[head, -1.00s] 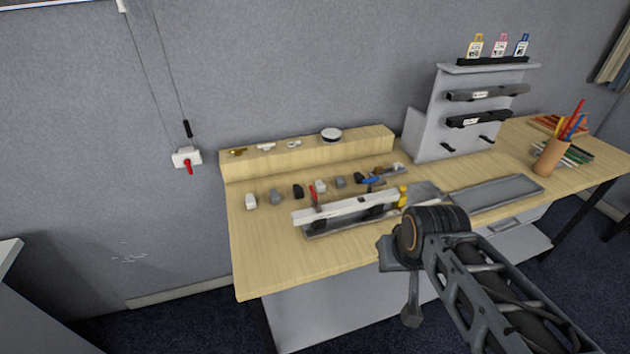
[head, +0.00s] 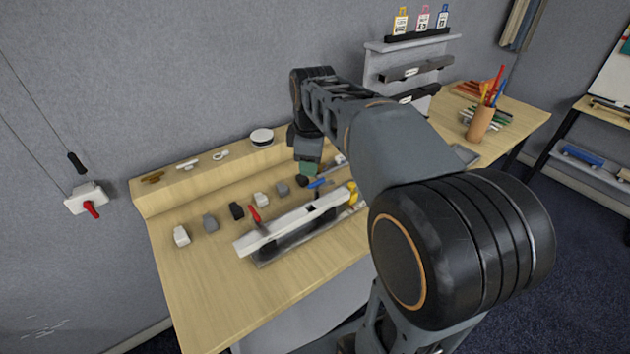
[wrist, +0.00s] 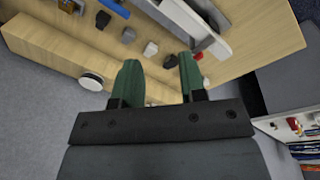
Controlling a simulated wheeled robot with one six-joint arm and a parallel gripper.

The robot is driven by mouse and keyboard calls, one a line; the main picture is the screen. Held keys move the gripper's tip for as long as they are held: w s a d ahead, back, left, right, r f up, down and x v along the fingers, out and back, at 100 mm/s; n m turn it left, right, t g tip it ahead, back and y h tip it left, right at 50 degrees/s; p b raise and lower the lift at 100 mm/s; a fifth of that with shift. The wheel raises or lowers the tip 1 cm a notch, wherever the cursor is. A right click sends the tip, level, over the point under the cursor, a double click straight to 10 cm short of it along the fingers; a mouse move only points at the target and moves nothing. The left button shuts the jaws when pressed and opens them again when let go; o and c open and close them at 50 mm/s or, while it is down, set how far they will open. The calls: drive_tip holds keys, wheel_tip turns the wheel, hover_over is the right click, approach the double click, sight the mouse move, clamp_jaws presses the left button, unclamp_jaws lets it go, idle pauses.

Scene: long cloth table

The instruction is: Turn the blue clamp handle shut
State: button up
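The blue clamp handle (head: 319,184) lies at the back right end of the long white bar (head: 285,228) on the table. It also shows at the top of the wrist view (wrist: 115,8). Whether it is turned open or shut, I cannot tell. My gripper (head: 308,170) hangs just behind and left of the blue handle in the head view, partly covering that area. In the wrist view my gripper (wrist: 159,60) has its two green fingers apart with nothing between them. The blue handle is ahead of the fingers, up and to the left, not touched.
A red handle (head: 254,214) stands at the bar's left part, and a yellow piece (head: 352,194) at its right end. Several small grey, black and white blocks (head: 210,222) line the table behind the bar. A raised wooden ledge (head: 170,191) carries a round white-and-black item (head: 262,137).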

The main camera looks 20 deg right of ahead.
sight(317, 181)
drive_tip(key=w+d+f+n+g+b, duration=0.1)
drive_tip(key=w+d+n+g, duration=0.1)
drive_tip(key=w+d+n, duration=0.55)
drive_tip(key=shift+n, duration=0.65)
drive_tip(key=f, duration=0.4)
drive_tip(key=a+f, duration=0.1)
drive_tip(key=f, duration=0.4)
drive_tip(key=w+f, duration=0.1)
drive_tip(key=f, duration=0.3)
drive_tip(key=shift+w+a+f, duration=0.1)
drive_tip(key=shift+a+f, duration=0.25)
drive_tip(key=shift+a, duration=0.05)
drive_tip(key=shift+c, duration=0.2)
clamp_jaws()
